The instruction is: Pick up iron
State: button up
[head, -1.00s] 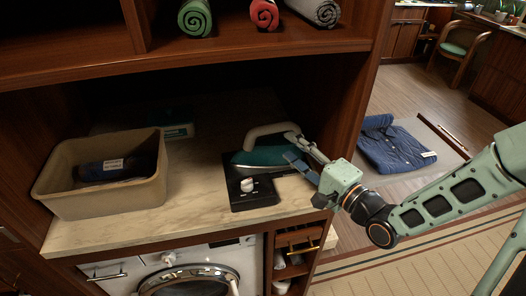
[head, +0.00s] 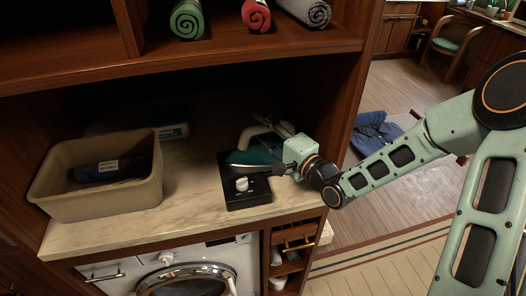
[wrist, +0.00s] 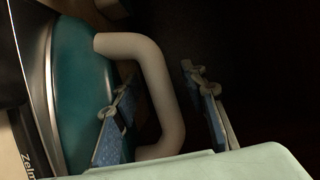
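The iron (head: 252,156) has a teal body and a pale, looped handle. It rests on a black base (head: 238,187) with a white knob, on the counter. My gripper (head: 275,155) is at the iron's right side, partly covering it. In the wrist view, the iron (wrist: 76,90) is at the left with its handle (wrist: 165,75) curving out. My gripper (wrist: 157,85) is open there, one blue-padded finger inside the handle loop and the other outside it. The handle lies between the fingers, with a visible gap to the outer one.
A beige bin (head: 110,200) holding a dark item stands left on the counter (head: 185,205). A shelf (head: 200,52) with rolled towels hangs above. A wooden side panel (head: 347,110) stands close to the right. A washing machine (head: 150,268) is below. Folded blue clothing (head: 376,128) lies beyond the panel.

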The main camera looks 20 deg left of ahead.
grip_shut()
dwell(0.3)
jog(key=shift+r, duration=0.1)
jog(key=shift+r, duration=0.1)
